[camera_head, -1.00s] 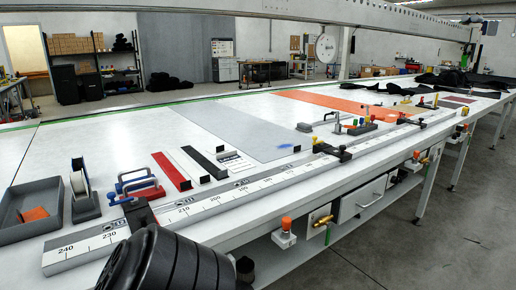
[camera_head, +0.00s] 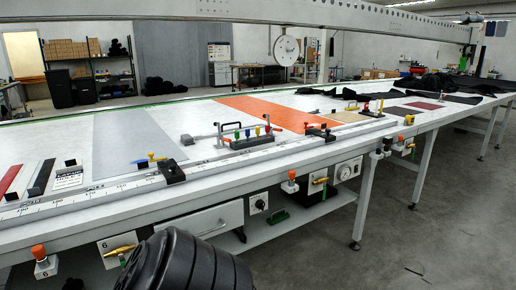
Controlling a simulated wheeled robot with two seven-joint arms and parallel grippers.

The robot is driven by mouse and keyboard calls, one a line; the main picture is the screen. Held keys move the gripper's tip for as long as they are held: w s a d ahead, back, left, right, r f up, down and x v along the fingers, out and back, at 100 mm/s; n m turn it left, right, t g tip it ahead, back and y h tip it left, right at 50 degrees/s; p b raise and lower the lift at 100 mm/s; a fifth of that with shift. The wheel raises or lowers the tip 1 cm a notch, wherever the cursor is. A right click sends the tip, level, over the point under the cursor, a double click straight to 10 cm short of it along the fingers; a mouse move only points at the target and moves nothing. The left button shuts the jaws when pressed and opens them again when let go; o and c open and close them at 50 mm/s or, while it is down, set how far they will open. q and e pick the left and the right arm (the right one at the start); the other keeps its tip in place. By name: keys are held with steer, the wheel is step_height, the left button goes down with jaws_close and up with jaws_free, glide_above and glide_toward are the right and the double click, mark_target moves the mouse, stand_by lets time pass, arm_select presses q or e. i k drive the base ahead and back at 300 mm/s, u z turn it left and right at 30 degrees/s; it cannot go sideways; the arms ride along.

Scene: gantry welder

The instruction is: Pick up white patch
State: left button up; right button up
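A long white table (camera_head: 150,212) fills the middle of the view. No white patch stands out for certain from its white top. A small white printed sheet (camera_head: 68,178) lies at the left beside a black strip (camera_head: 41,177). A large grey patch (camera_head: 135,143) lies flat right of it, and an orange patch (camera_head: 262,110) lies farther right. A bare white stretch (camera_head: 188,118) lies between the grey and orange patches; I cannot tell whether it is a separate patch. Neither gripper shows; a black ribbed part of mine fills the bottom middle.
A ruler rail (camera_head: 110,190) runs along the table's front edge with a black clamp (camera_head: 172,172) on it. A grey block with coloured knobs (camera_head: 244,136) stands behind the rail. Dark cloth (camera_head: 440,82) lies at the far right.

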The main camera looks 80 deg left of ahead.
mark_target(72, 163)
steer(key=i, duration=0.2)
steer(key=u, duration=3.7)
